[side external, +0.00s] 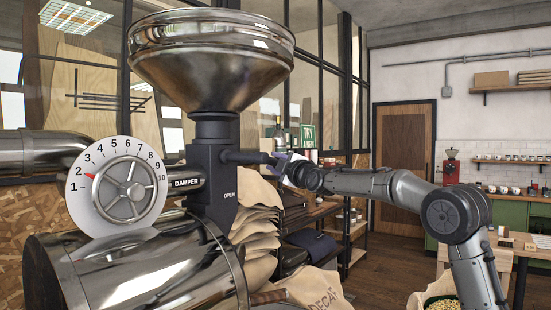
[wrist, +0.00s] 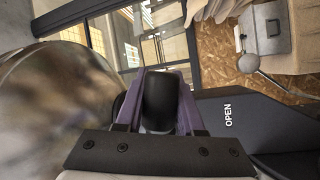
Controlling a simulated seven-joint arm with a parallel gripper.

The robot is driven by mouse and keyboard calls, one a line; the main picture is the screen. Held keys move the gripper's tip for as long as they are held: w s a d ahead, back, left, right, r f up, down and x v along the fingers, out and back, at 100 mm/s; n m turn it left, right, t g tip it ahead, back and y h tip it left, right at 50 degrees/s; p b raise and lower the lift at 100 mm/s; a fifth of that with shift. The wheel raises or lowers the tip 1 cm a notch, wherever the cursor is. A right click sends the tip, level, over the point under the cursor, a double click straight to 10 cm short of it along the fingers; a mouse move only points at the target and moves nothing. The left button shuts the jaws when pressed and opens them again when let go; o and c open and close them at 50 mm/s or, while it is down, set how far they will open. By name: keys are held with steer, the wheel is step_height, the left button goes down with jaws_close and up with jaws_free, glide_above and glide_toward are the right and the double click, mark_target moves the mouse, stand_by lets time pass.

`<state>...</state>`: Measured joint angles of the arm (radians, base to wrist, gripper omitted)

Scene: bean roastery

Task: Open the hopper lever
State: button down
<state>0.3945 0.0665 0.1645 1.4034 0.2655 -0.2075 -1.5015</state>
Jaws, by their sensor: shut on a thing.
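The hopper lever (side external: 246,157) is a dark horizontal bar. It sticks out to the right from the black block (side external: 213,185) below the metal hopper (side external: 212,65). The block bears the word OPEN below the lever. My gripper (side external: 281,162) is at the lever's outer end. In the wrist view the lever's black rounded end (wrist: 157,98) sits between the purple fingers of my gripper (wrist: 158,78), which is shut on it. The fingers partly hide the lever's end in the side view.
A white damper dial (side external: 116,186) and the shiny roaster drum (side external: 150,275) stand at the left. Stacked sacks (side external: 258,225) are close below the lever. Shelves (side external: 310,220) stand behind my arm. A wooden door (side external: 404,140) is farther back.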

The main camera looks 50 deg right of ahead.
steer(key=shift+a+f+m+g+y, duration=0.1)
steer(key=shift+a+f+m+g, duration=0.2)
steer(key=shift+f+m, duration=0.35)
steer(key=shift+a+f+m+g+y, duration=0.15)
steer(key=shift+f+m+g, duration=0.2)
steer(key=shift+f+m, duration=0.25)
steer(key=shift+a+f+m+g+y, duration=0.1)
steer(key=shift+a+f+m+g, duration=0.1)
steer(key=shift+f+m+g, duration=0.4)
steer(key=shift+a+f+m+t, duration=0.1)
steer(key=shift+f+m+t, duration=0.05)
steer(key=shift+m+t, duration=0.15)
steer(key=c, duration=0.5)
jaws_free()
steer(key=shift+s, duration=0.1)
steer(key=v, duration=1.3)
steer(key=shift+s+a, duration=0.2)
steer(key=shift+s, duration=0.1)
